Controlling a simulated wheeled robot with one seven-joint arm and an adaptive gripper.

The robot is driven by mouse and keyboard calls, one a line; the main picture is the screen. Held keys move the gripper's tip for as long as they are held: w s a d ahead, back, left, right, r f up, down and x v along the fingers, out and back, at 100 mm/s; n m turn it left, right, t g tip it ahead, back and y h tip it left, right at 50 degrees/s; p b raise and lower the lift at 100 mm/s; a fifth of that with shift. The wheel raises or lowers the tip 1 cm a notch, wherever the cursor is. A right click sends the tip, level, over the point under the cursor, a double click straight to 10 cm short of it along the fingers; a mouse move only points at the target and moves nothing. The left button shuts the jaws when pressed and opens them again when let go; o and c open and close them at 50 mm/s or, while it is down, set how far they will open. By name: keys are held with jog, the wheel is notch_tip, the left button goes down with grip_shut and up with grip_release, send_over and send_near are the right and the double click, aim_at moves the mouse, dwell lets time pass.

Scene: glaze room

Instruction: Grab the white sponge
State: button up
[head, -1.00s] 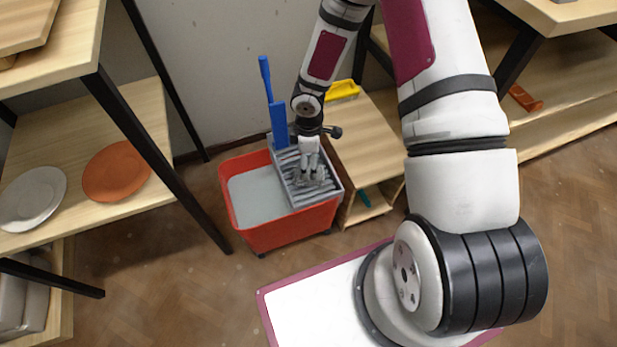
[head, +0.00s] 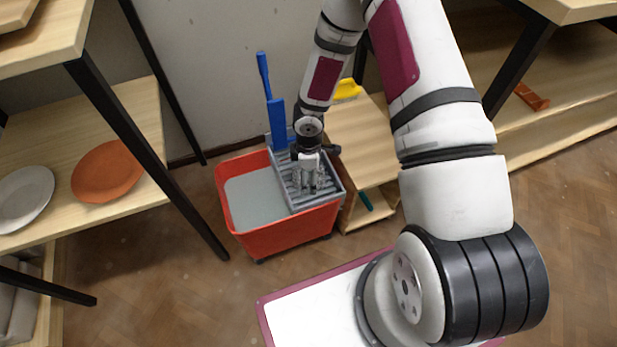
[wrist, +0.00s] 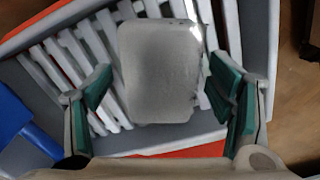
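The white sponge (wrist: 160,72) is a pale block with rounded corners in the wrist view. It appears to lie on the slats of a grey wringer rack (wrist: 62,52). My gripper (wrist: 162,100) is open, with its green-padded fingers on the left and right of the sponge and visible gaps on both sides. In the head view my gripper (head: 308,188) points down over the grey rack (head: 330,193) on the red bucket (head: 290,238). The sponge is hard to make out there, as my gripper covers that spot.
A blue handle (head: 276,120) rises behind the rack, close to my wrist. A wooden stand (head: 365,140) with a yellow item (head: 347,89) is right of the bucket. Shelves with an orange plate (head: 107,172) and a white plate (head: 22,198) are at left.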

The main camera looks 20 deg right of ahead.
jog(key=c, duration=1)
jog(key=shift+r, duration=0.1)
jog(key=shift+r+p, duration=0.4)
jog(key=shift+r, duration=0.1)
notch_tip(320, 180, up, 3)
jog(key=shift+f+p, duration=0.1)
jog(key=shift+p, duration=0.75)
jog(key=s, duration=0.5)
jog(key=s+a+b, duration=0.1)
jog(key=s, duration=0.4)
jog(key=s+a+r+b, duration=0.1)
jog(key=s, duration=0.4)
jog(key=shift+s, duration=0.4)
jog(key=shift+d+r, duration=0.1)
